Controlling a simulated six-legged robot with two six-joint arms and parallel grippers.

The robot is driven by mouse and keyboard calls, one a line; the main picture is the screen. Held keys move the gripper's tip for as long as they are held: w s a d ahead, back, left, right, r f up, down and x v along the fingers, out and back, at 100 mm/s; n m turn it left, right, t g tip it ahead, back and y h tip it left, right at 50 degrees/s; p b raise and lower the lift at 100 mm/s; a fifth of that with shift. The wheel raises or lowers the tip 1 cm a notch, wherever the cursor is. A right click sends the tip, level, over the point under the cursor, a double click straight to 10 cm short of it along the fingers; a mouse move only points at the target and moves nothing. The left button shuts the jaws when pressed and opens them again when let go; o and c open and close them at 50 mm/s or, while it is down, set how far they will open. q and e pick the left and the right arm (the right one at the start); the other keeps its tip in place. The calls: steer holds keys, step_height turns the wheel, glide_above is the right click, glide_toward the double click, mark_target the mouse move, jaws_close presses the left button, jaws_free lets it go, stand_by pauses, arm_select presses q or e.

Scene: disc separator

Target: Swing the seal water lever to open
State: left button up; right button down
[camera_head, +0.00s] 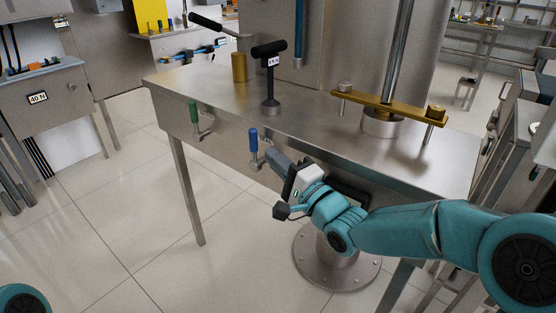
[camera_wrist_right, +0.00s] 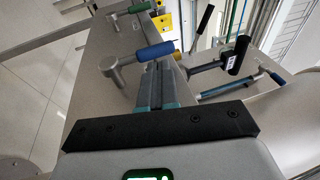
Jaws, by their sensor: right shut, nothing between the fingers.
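A lever with a blue handle (camera_head: 253,140) sits on the front face of the steel bench, its handle upright in the head view. A lever with a green handle (camera_head: 193,112) sits to its left. The small labels by them are too small to read, so I cannot tell which is seal water. My right gripper (camera_head: 272,156) is shut and empty, just right of and below the blue handle. In the right wrist view its fingers (camera_wrist_right: 154,68) point at the blue handle (camera_wrist_right: 155,51), very close; I cannot tell if they touch. The green handle (camera_wrist_right: 139,7) lies beyond. My left gripper is out of view.
The steel bench (camera_head: 310,120) carries a black T-handle (camera_head: 269,50) on a post, a brass cylinder (camera_head: 239,68) and a brass crossbar (camera_head: 388,104) around a vertical shaft. A round bolted floor base (camera_head: 335,275) stands under the bench. The tiled floor at left is clear.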

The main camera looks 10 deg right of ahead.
steer(key=r+p+v, duration=0.1)
steer(key=r+v, duration=0.1)
steer(key=v, duration=0.6)
steer(key=s+a+f+g+h, duration=0.1)
steer(key=s+f+g, duration=0.15)
steer(key=f, duration=0.75)
steer(key=s+a+f+m+g+h, duration=0.1)
steer(key=f+g, duration=0.2)
steer(key=f, duration=0.7)
steer(key=s+a+f+g+h, duration=0.1)
steer(key=f+g, duration=0.1)
steer(key=f, duration=0.9)
steer(key=s+f+n+g+h, duration=0.1)
steer(key=s+f+n+g, duration=0.5)
steer(key=s, duration=0.4)
steer(key=s+f+n+g+h, duration=0.1)
steer(key=s+f+n+g, duration=0.45)
steer(key=s+f, duration=0.4)
step_height(320, 180, up, 25)
steer(key=t+p, duration=0.1)
steer(key=p, duration=2.3)
steer(key=shift+a+r+n+p, duration=0.2)
steer(key=shift+a+n+p, duration=0.15)
steer(key=shift+a, duration=0.1)
